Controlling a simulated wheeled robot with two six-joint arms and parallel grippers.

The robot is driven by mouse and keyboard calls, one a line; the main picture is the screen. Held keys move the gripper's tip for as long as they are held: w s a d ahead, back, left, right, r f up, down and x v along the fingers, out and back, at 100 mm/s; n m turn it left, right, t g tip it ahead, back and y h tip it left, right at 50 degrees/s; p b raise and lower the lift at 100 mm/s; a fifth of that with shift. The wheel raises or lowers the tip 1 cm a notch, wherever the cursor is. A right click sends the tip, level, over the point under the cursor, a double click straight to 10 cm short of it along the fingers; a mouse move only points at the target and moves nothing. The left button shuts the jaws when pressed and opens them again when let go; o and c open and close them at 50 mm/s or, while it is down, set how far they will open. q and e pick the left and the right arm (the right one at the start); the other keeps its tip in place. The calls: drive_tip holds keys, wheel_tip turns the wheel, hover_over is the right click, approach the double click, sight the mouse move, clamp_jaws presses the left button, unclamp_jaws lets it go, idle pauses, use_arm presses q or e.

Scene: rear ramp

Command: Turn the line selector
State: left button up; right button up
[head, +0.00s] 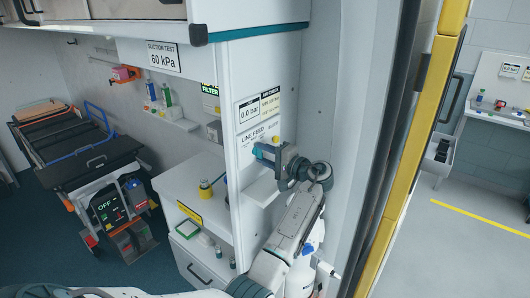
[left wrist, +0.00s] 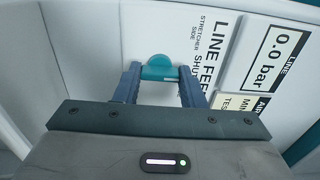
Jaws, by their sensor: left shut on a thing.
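The line selector is a teal knob (left wrist: 157,72) on a white panel, below the label "LINE FEED" in the head view. In the left wrist view it sits between the two finger tips of my left gripper (left wrist: 158,88), which is shut on it. In the head view my left gripper (head: 268,152) is against the panel (head: 245,172) and largely hides the knob. Part of the lettering beside the knob, "STRETCHER SIDE" and "SHUT", shows in the left wrist view. My right gripper does not show.
A line gauge (head: 249,110) reads 0.0 bar, beside a yellow-and-white notice (head: 270,103). A small white shelf (head: 262,190) juts out below my gripper. A yellow door post (head: 412,130) stands to the right. A stretcher (head: 75,150) stands at the left.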

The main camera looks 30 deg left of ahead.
use_arm(q)
drive_tip(key=o, duration=1)
drive_tip(key=shift+r, duration=0.15)
drive_tip(key=shift+d+f+b, duration=0.2)
drive_tip(key=shift+d+b, duration=0.2)
drive_tip(key=shift+d, duration=0.05)
drive_tip(key=d+b, duration=0.1)
drive_tip(key=d, duration=0.2)
drive_tip(key=d+b, duration=0.2)
drive_tip(key=d, duration=0.1)
drive_tip(key=s+d+b, duration=0.1)
drive_tip(key=d, duration=0.3)
drive_tip(key=shift+r+b, duration=0.25)
drive_tip(key=shift+b, duration=0.1)
